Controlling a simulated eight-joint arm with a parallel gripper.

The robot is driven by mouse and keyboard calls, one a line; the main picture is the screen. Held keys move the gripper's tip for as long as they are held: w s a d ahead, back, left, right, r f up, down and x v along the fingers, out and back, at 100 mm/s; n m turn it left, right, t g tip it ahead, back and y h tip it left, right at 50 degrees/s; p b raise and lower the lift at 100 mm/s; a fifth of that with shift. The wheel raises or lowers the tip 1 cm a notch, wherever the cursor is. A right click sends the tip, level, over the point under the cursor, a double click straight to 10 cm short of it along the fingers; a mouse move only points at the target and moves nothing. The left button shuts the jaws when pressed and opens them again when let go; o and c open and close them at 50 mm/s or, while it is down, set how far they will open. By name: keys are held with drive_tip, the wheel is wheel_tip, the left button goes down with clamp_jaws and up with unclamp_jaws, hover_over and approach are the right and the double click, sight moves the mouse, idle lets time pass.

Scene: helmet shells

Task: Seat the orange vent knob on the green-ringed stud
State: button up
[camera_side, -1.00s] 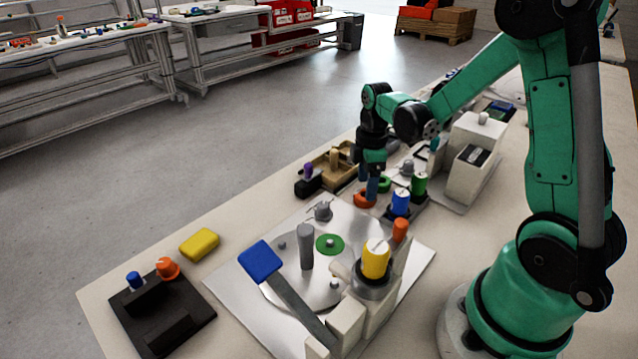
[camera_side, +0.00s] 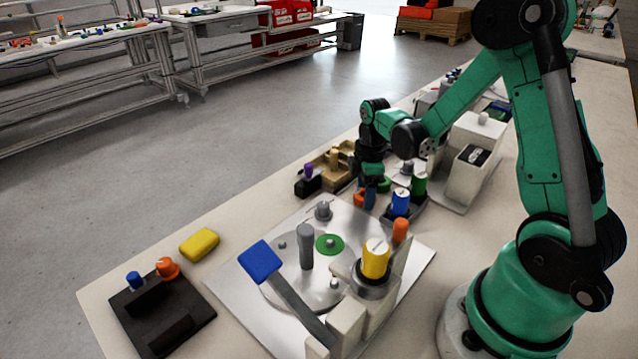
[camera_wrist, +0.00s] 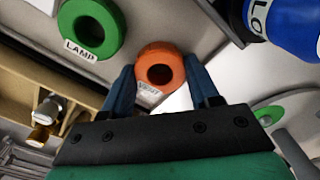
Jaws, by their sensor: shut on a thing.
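The orange vent knob (camera_wrist: 160,70) is a ring with a dark centre hole and a small white label, only partly legible. My gripper (camera_wrist: 162,84) is shut on it, with one blue finger on each side. In the side view my gripper (camera_side: 370,196) is low at the table behind the metal plate, and the orange knob (camera_side: 359,200) shows beside the fingers, partly hidden. I cannot tell whether the knob touches the table. The green-ringed stud (camera_side: 330,244) stands bare on the round disc of the metal plate, nearer the camera than my gripper.
A green LAMP ring (camera_wrist: 91,30) lies close beside the held knob. A blue knob (camera_side: 400,201) stands close right of my gripper. A tall grey post (camera_side: 306,247), a yellow knob (camera_side: 375,258) and a blue-ended lever (camera_side: 262,261) rise around the stud.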

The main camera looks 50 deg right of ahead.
drive_tip(key=shift+r, duration=0.1)
wheel_tip(320, 180, up, 19)
hover_over(330, 241)
drive_tip(key=shift+m, duration=0.4)
wheel_tip(330, 241, down, 13)
drive_tip(key=shift+r, duration=0.2)
drive_tip(key=shift+f, duration=2.4)
drive_tip(key=o, duration=1.2)
drive_tip(key=shift+f, duration=0.1)
